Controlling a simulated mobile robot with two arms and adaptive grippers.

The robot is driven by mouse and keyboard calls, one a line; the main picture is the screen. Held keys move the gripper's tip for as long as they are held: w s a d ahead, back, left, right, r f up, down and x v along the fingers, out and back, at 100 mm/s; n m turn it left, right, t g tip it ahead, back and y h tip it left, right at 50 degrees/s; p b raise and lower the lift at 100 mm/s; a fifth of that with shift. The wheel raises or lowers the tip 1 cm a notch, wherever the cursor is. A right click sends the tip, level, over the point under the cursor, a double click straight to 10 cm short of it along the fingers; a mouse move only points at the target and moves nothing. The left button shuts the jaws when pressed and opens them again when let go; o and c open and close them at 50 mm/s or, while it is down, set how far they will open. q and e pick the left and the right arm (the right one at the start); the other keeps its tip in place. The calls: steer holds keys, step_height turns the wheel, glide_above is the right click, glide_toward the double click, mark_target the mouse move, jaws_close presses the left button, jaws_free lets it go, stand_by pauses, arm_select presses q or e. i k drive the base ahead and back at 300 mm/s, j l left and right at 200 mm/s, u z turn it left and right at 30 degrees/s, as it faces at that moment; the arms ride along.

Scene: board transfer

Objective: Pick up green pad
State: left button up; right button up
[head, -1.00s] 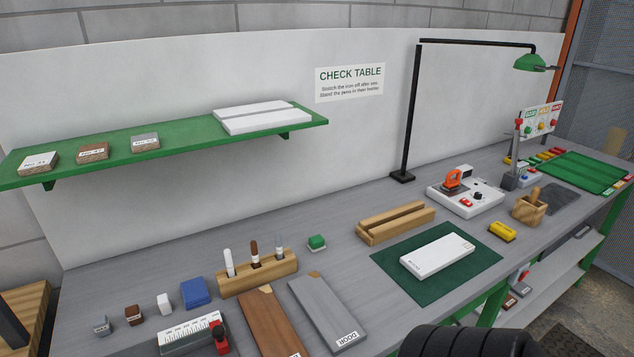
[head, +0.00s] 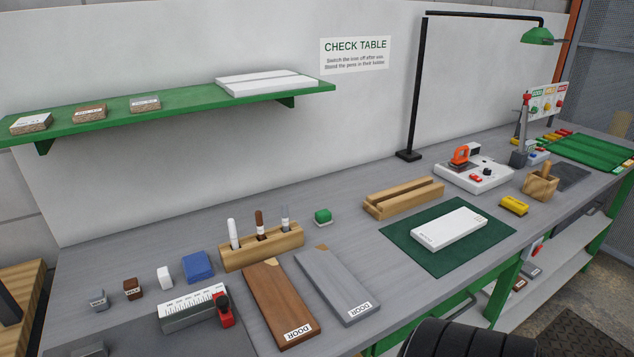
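A small block-shaped green pad (head: 323,216) with a pale lower edge sits on the grey bench (head: 350,235), behind the grey door board and right of the wooden pen holder. It stands apart from its neighbours, and nothing covers it. A flat dark green mat (head: 400,246) lies further right with a white board on it. Neither gripper can be made out in the head view.
A pen holder (head: 292,241) with several pens stands left of the pad. Brown (head: 275,300) and grey (head: 330,280) boards lie in front. A grooved wooden block (head: 405,199) and a lamp post (head: 415,100) stand right. A green shelf (head: 190,110) overhangs behind.

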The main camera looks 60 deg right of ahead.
mark_target(323, 217)
steer(key=i+j+z, duration=0.1)
steer(key=j+z, duration=0.15)
steer(key=z, duration=0.25)
steer(key=j+z, duration=0.3)
steer(key=z, duration=0.2)
